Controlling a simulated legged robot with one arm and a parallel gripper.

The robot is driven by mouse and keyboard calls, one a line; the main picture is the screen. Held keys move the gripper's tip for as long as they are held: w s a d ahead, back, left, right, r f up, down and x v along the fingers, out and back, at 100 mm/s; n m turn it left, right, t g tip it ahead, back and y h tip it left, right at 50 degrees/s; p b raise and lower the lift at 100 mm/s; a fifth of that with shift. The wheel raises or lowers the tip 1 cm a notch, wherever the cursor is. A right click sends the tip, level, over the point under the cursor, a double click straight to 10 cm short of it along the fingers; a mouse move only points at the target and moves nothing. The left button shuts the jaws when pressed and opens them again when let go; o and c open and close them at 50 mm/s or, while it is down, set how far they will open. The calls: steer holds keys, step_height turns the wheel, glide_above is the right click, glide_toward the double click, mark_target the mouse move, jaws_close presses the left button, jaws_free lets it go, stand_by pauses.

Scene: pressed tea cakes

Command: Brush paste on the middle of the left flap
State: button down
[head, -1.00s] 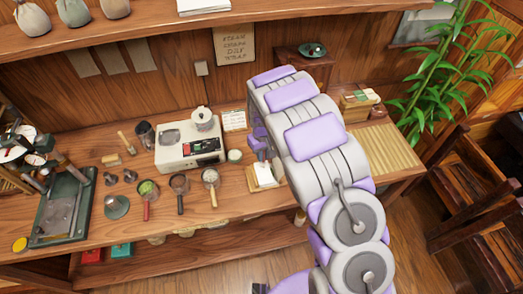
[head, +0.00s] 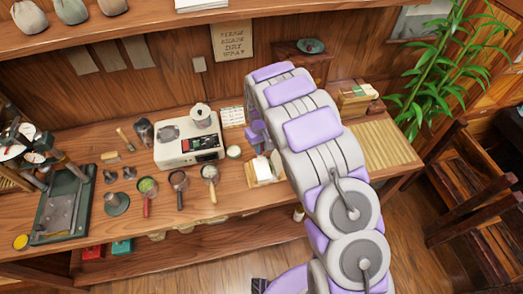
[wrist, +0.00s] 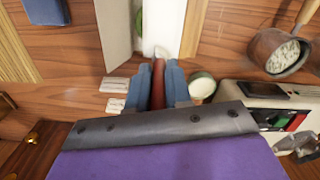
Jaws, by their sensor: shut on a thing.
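My gripper (wrist: 158,88) is shut on a brush with a red-brown handle (wrist: 158,78). The brush points away from the wrist, and its pale tip lies over the white paper wrap (wrist: 160,20); whether the bristles touch it I cannot tell. A pale flap (wrist: 116,35) stands out at the left of the wrap in the wrist view. In the head view the wrap (head: 264,171) is partly hidden behind my arm, and the brush is not clear there. A small pot of white paste (wrist: 203,86) stands to the right of the gripper; it also shows in the head view (head: 233,152).
A cream scale-like machine (head: 187,150) stands left of the paste pot. Several strainers and pans, one wooden-handled (head: 210,175), lie left of the wrap. A bamboo mat (head: 385,147) lies to the right. A dark green press (head: 62,210) stands at the far left.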

steer(key=shift+w+r, duration=0.1)
steer(key=shift+w, duration=0.1)
steer(key=shift+r, duration=0.3)
steer(key=shift+r+p, duration=0.65)
steer(key=shift+r, duration=1.95)
steer(key=shift+r+p, duration=0.35)
steer(key=shift+r, duration=1.2)
steer(key=shift+f, duration=0.1)
steer(key=f+b, duration=0.1)
steer(key=b, duration=0.3)
steer(key=shift+f+b, duration=0.25)
steer(key=shift+b, duration=0.1)
